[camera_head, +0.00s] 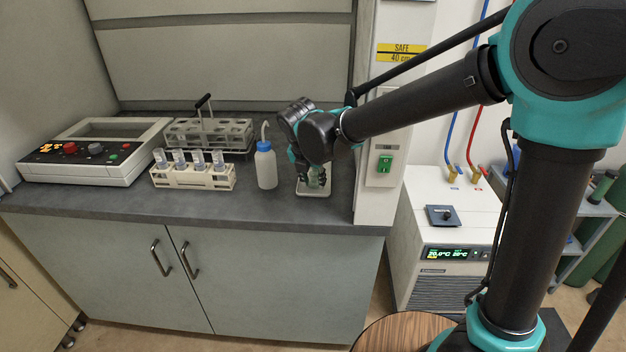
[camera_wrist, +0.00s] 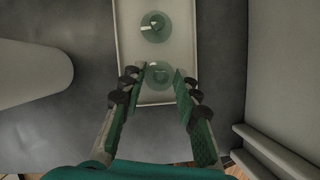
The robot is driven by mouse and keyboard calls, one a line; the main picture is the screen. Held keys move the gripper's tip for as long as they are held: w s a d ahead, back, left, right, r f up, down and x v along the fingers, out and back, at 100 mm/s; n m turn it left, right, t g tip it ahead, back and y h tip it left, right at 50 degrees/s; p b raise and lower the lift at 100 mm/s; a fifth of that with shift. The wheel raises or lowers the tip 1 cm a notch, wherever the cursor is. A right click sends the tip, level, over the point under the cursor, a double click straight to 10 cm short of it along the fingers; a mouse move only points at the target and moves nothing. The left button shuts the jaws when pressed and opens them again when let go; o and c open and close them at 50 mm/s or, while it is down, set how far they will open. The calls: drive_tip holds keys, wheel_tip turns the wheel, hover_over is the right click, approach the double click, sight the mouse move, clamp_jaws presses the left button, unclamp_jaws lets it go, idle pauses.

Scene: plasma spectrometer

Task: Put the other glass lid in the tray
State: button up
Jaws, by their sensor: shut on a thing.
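The white tray (camera_head: 314,193) sits at the right end of the dark counter, and my gripper (camera_head: 313,180) is right over it. In the wrist view, the tray (camera_wrist: 125,45) lies under and ahead of the fingers. One round, greenish glass lid (camera_wrist: 155,27) lies in its far part. The other glass lid (camera_wrist: 158,73) is between the fingertips of my gripper (camera_wrist: 157,82), which is shut on it, over the near part of the tray. I cannot tell whether this lid touches the tray floor.
A wash bottle (camera_head: 266,167) stands just left of the tray; its pale body (camera_wrist: 30,72) shows in the wrist view. A white rack with several vials (camera_head: 194,176), a grey rack (camera_head: 208,134) and a control box (camera_head: 95,152) stand farther left. A wall panel (camera_head: 381,160) rises close on the right.

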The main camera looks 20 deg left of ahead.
drive_tip(key=o, duration=0.7)
drive_tip(key=shift+f, duration=0.1)
drive_tip(key=shift+o, duration=0.2)
drive_tip(key=v, duration=1.2)
